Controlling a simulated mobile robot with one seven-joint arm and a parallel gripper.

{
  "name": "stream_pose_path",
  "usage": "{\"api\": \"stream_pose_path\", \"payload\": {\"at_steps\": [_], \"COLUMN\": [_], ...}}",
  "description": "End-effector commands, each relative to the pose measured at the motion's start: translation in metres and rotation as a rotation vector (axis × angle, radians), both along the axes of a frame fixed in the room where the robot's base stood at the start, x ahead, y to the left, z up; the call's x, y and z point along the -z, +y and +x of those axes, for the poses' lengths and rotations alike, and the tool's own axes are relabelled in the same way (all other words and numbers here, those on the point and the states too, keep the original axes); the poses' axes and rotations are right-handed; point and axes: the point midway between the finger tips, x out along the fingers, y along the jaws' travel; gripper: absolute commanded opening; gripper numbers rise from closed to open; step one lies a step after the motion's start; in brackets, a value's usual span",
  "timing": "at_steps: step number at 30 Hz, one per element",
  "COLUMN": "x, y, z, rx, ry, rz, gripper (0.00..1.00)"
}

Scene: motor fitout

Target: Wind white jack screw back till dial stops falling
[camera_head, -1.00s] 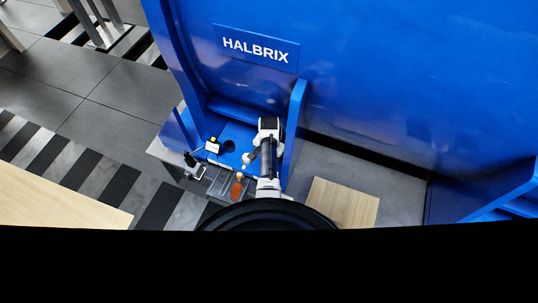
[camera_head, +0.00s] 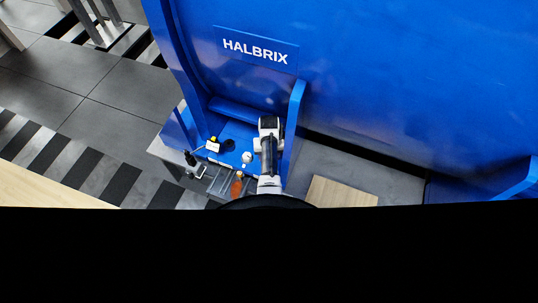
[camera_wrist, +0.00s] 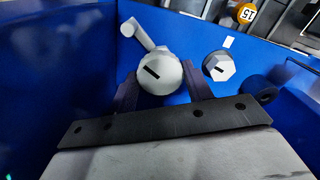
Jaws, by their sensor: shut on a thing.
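In the wrist view a pale grey-white round screw head (camera_wrist: 160,75) with a dark slot sits between the two dark fingers of my gripper (camera_wrist: 160,92), which is shut on it. A pale arm with a rounded end (camera_wrist: 137,33) reaches up and left from that head. In the head view my gripper (camera_head: 268,122) is low on the blue machine, beside its right upright. A small white-faced thing with a yellow top (camera_head: 212,146), possibly the dial, stands at the left of the blue base. Its reading is too small to tell.
A grey slotted hex bolt (camera_wrist: 218,66) is close to the right finger. A blue round part (camera_wrist: 258,88) is further right. In the head view an orange-handled object (camera_head: 236,188) and a white knob (camera_head: 247,157) are left of my arm. A wooden board (camera_head: 342,192) lies right.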

Motion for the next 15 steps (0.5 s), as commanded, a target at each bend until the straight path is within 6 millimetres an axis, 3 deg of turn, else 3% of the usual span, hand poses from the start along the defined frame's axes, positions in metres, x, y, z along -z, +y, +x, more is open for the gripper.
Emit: {"api": "stream_pose_path", "payload": {"at_steps": [12,13,15], "x": [-0.0014,-0.0014,-0.0014], "y": [-0.0003,-0.0003,-0.0003], "z": [0.0015,0.0015,0.0015], "rx": [-0.005,-0.005,-0.005], "ry": [-0.004,-0.004,-0.004], "rz": [0.000,0.000,0.000], "gripper": [0.27,0.52,0.62]}}
